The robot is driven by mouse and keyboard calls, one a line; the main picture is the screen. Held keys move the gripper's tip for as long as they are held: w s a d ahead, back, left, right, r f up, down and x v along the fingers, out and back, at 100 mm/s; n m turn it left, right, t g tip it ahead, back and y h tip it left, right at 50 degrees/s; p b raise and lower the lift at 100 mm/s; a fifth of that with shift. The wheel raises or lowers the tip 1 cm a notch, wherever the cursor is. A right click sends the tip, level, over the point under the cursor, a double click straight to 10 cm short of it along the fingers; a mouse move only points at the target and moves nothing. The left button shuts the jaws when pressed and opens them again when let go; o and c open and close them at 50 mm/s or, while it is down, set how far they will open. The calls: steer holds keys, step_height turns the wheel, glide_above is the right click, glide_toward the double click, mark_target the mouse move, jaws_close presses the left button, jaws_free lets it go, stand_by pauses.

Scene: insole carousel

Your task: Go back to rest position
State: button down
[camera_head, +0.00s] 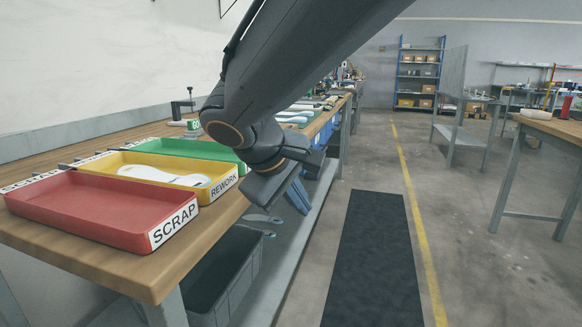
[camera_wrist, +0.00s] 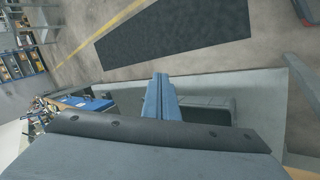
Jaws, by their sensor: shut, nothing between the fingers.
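My gripper (camera_head: 298,196) hangs at the end of the bent arm, in front of the bench's edge and over the lower shelf side. Its two blue-grey fingers are together and hold nothing. In the wrist view the shut fingers (camera_wrist: 162,98) point out over the floor side, with a grey bin behind them. The arm covers part of the bench and the right end of the green tray.
The wooden bench (camera_head: 150,282) bears a red SCRAP tray (camera_head: 85,212), a yellow REWORK tray (camera_head: 130,158) with a white insole (camera_head: 165,176), and a green tray (camera_head: 195,149). A grey bin (camera_head: 235,275) stands below. The floor around the dark mat (camera_head: 374,255) is clear.

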steer(key=s+d+f+m+g+y, duration=0.25)
steer(key=s+f, duration=0.35)
steer(key=s, duration=0.3)
steer(key=s+d+f+m+g+y, duration=0.2)
steer(key=s+f+g, duration=0.3)
steer(key=s, duration=0.5)
steer(key=a+f+n+t+y+b, duration=0.1)
steer(key=a+f+n+b, duration=0.1)
steer(key=a+f+b, duration=0.75)
steer(key=d+r+m+h+p, duration=0.1)
steer(key=d+r+m+p, duration=0.5)
steer(key=d+r+p, duration=1.6)
step_height(320, 180, up, 3)
steer(key=p, duration=1)
steer(key=shift+s+d+r+m+p, duration=0.2)
steer(key=shift+s+m+p, duration=0.15)
steer(key=shift+s, duration=0.05)
